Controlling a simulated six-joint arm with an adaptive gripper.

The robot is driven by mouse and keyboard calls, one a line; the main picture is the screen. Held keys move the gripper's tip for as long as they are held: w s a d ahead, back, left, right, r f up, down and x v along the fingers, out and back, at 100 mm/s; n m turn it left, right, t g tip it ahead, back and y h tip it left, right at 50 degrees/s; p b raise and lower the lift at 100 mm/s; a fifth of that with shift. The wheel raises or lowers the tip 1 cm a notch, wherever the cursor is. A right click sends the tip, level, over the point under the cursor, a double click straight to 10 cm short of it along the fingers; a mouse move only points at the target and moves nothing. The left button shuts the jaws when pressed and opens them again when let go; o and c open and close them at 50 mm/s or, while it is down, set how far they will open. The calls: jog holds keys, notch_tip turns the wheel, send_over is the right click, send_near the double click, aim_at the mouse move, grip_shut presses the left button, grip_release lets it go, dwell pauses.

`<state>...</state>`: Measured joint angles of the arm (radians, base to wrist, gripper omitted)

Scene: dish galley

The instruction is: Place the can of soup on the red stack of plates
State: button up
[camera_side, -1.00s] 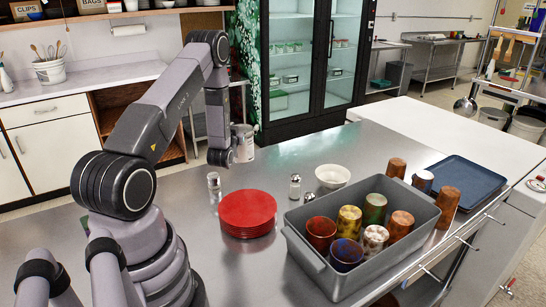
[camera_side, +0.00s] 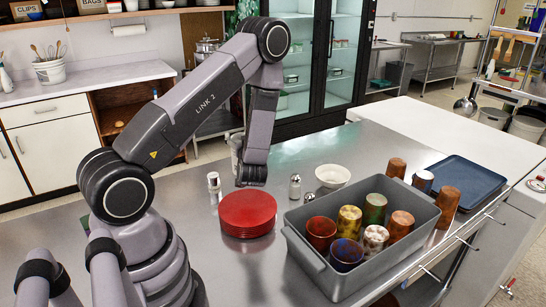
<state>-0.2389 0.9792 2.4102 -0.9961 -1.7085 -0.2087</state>
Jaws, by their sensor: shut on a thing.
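The red stack of plates (camera_side: 247,214) sits on the steel counter, left of the grey bin. The end of my arm hangs just behind the stack and above the counter in the side view. My gripper's fingers are hidden behind my own wrist. I cannot make out the can of soup. The top of the stack is bare.
A grey bin (camera_side: 312,262) with several colourful cups stands right of the plates. Shakers (camera_side: 213,182) (camera_side: 294,186) flank the stack at the back. A white bowl (camera_side: 332,175), more cups (camera_side: 396,168) and a blue tray (camera_side: 466,172) are farther right. The counter left of the plates is clear.

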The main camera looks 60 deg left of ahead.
jog(key=s+d+n+g+y, duration=0.1)
jog(key=s+d+n+g, duration=0.25)
jog(key=d, duration=0.25)
notch_tip(320, 180, down, 7)
jog(key=shift+w+a+f+m+g, duration=0.15)
jog(key=shift+f+m+g, duration=0.05)
jog(key=shift+m+g, duration=0.2)
jog(key=o, duration=1.1)
jog(key=shift+f, duration=0.1)
jog(key=shift+o, duration=0.2)
